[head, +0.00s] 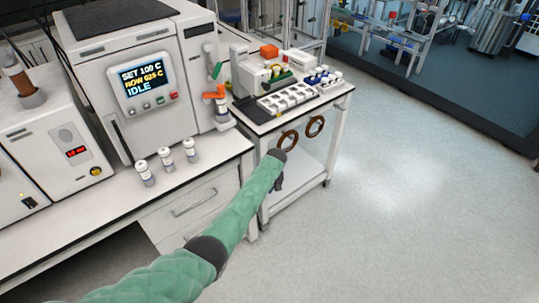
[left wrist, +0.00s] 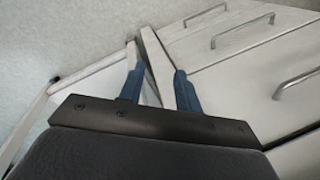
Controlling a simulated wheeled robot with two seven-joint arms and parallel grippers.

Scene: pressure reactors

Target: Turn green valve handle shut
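The green valve handle (head: 215,71) is on the right side of the large white reactor unit (head: 150,85) in the head view. It looks like a short, steeply slanted lever below a pale fitting; its exact valve position is too small to tell. My left arm, in a green sleeve, reaches in from the bottom left. My left gripper (head: 278,184) is partly hidden by the arm, beside the cart and well below and right of the handle. In the left wrist view its two blue fingers (left wrist: 157,73) are apart with nothing held. My right gripper is not in view.
An orange handle (head: 214,95) sits just below the green one. Three small vials (head: 167,158) stand on the bench front. Open floor (head: 410,180) lies right.

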